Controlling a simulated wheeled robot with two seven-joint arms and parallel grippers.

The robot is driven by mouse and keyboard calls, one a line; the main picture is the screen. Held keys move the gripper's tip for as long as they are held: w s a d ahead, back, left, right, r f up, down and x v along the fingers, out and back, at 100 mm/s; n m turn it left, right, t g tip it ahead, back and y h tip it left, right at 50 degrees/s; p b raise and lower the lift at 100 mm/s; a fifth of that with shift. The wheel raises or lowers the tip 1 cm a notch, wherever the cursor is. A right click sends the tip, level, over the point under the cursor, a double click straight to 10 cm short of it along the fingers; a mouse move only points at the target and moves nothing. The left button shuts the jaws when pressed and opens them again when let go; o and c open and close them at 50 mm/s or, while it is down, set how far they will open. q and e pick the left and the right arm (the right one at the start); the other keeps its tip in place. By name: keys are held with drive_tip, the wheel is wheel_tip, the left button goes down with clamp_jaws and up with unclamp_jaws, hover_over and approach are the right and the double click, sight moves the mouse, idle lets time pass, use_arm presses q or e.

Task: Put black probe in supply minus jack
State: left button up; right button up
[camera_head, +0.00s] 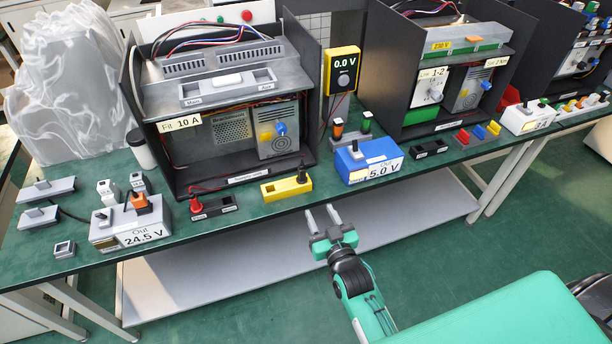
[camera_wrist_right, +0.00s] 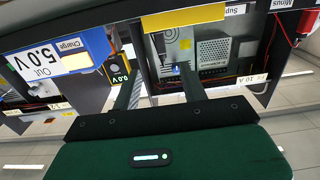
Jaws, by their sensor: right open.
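A black probe (camera_head: 301,173) stands upright at the right end of a yellow holder (camera_head: 278,191) on the green bench. A low dark jack block (camera_head: 222,206) lies left of it. A red probe (camera_head: 195,204) stands at that block's left end, and a dark socket shows at its right end. Its labels are too small to read surely. My right gripper (camera_head: 321,212) is open and empty, in front of the bench edge, below and right of the yellow holder. In the right wrist view it (camera_wrist_right: 158,88) also shows spread fingers with nothing between. The left gripper is out of view.
A blue 5.0 V box (camera_head: 370,160) stands right of the holder. Behind stand a large open cabinet (camera_head: 165,135) and a yellow meter (camera_head: 342,70) reading 0.0 V. A 24.5 V box (camera_head: 130,222) is at left. Free room lies before the bench edge, above a grey lower shelf (camera_head: 220,265).

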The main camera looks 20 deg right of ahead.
approach(303, 176)
drive_tip(key=w, duration=0.4)
drive_tip(key=shift+f+p, duration=0.15)
drive_tip(key=shift+p, duration=0.25)
drive_tip(key=shift+w+a, duration=0.1)
drive_tip(key=shift+w, duration=0.45)
drive_tip(key=w+p, duration=0.1)
drive_tip(key=w, duration=0.2)
drive_tip(key=shift+w, duration=0.65)
drive_tip(key=shift+c, duration=0.8)
clamp_jaws()
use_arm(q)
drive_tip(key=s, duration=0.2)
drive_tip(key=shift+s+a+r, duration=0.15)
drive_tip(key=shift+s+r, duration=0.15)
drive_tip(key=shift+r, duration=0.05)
